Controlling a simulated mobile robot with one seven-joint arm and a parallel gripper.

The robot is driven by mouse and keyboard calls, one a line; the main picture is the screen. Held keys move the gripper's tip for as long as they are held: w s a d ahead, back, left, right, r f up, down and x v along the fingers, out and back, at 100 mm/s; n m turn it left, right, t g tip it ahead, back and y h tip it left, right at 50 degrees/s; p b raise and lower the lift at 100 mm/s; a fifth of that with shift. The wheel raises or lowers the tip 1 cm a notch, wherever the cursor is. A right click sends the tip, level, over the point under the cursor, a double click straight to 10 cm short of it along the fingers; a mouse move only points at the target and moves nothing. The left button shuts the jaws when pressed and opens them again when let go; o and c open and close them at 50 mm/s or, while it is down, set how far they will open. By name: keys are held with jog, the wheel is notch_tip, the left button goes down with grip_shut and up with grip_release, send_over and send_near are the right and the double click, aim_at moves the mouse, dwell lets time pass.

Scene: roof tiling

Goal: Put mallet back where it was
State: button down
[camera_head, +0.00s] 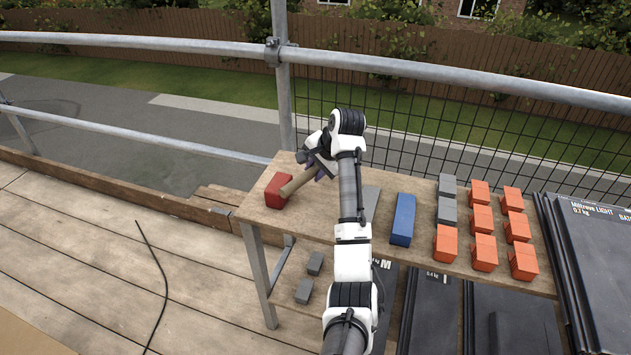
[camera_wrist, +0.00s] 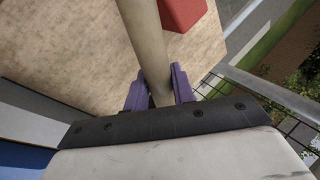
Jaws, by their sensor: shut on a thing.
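The mallet has a red head (camera_head: 277,190) and a light wooden handle (camera_head: 297,182). In the head view its head is at the left end of the wooden bench (camera_head: 320,226), on or just above the top; I cannot tell which. My gripper (camera_head: 322,171) is shut on the handle, near the end away from the head. In the wrist view the purple fingers (camera_wrist: 158,90) clasp the handle (camera_wrist: 145,40) from both sides, and the red head (camera_wrist: 182,12) shows partly at the top edge.
A blue block (camera_head: 403,219) and a grey piece (camera_head: 370,203) lie right of my arm. Further right stand grey blocks (camera_head: 446,210) and several orange blocks (camera_head: 485,251). Dark tile stacks (camera_head: 590,265) are at the right. A scaffold rail (camera_head: 440,72) and mesh run behind the bench.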

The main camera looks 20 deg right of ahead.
jog(key=shift+f, duration=2.1)
jog(key=c, duration=1.2)
grip_release()
jog(key=shift+f, duration=0.1)
jog(key=shift+o, duration=0.2)
